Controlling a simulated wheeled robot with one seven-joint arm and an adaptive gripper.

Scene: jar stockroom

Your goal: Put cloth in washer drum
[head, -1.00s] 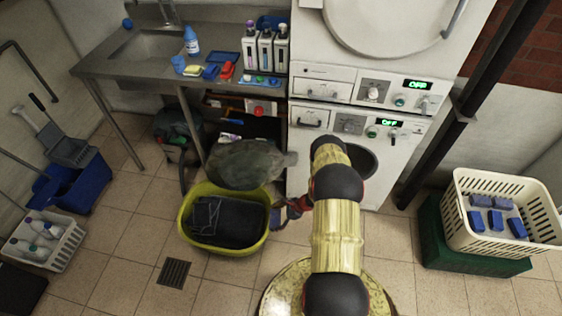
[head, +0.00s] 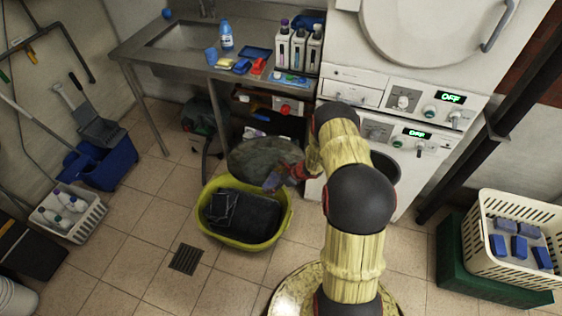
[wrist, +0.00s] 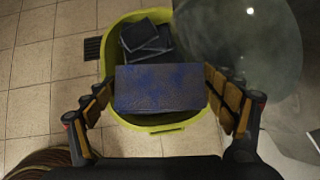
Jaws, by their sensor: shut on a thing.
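My gripper (wrist: 160,92) is shut on a folded dark blue cloth (wrist: 160,87), held flat between both fingers. In the head view the cloth (head: 271,182) shows small at my gripper (head: 282,177), at the right edge of the yellow-green basin. The washer (head: 358,128) stands behind my arm. Its dark drum opening (head: 384,170) is partly hidden by my arm. Its round glassy door (head: 258,157) hangs open to the left, behind my gripper; it also shows at the upper right of the wrist view (wrist: 235,40).
The yellow-green basin (head: 213,233) on the floor holds dark folded pieces. A sink counter (head: 175,65) stands at the back left. A cream basket (head: 490,265) on a green crate (head: 450,262) stands at right. A black pipe (head: 487,130) runs beside the washer.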

